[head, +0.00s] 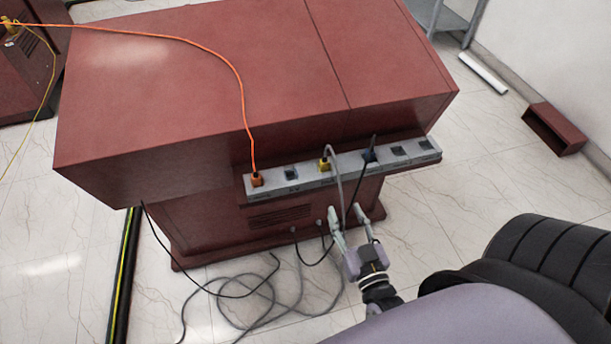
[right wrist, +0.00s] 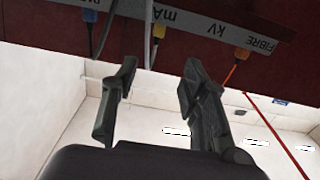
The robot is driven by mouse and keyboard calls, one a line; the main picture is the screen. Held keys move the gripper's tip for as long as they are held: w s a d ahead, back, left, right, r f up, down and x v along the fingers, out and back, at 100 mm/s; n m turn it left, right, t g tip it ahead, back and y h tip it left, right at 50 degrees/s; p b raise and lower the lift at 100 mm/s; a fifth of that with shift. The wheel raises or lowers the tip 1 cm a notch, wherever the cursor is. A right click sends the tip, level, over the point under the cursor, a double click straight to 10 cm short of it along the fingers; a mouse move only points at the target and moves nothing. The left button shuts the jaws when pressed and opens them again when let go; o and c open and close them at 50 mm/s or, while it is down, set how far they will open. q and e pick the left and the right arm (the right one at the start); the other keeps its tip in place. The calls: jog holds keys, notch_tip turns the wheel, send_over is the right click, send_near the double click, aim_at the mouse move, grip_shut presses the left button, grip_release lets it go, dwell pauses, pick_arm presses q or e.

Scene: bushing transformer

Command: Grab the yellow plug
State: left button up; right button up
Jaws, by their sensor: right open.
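The yellow plug (head: 324,164) sits in the grey socket strip (head: 299,185) on the front of the red cabinet, with a grey cable coming from it. In the right wrist view the yellow plug (right wrist: 159,31) shows beyond and between my fingertips. My right gripper (head: 349,212) is open and empty, below the strip and a little to the right of the plug in the head view. In the right wrist view its two fingers (right wrist: 160,72) stand apart, not touching the plug. My left gripper is not in view.
An orange plug (head: 257,179) with an orange cable is at the strip's left; a blue plug (head: 369,156) with a dark cable is to the right of the yellow one. Loose cables (head: 262,300) lie on the floor below. A red open box (head: 554,129) lies at right.

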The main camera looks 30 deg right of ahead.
send_near(326, 164)
jog(key=x, duration=0.4)
jog(key=shift+w+p, duration=0.35)
jog(key=shift+p, duration=0.05)
jog(key=shift+w+d, duration=0.15)
jog(key=shift+w, duration=0.35)
jog(key=x, duration=0.5)
jog(key=shift+w, duration=0.15)
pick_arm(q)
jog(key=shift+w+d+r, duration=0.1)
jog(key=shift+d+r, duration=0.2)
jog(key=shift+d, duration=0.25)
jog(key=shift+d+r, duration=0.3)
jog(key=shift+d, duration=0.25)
pick_arm(e)
grip_shut()
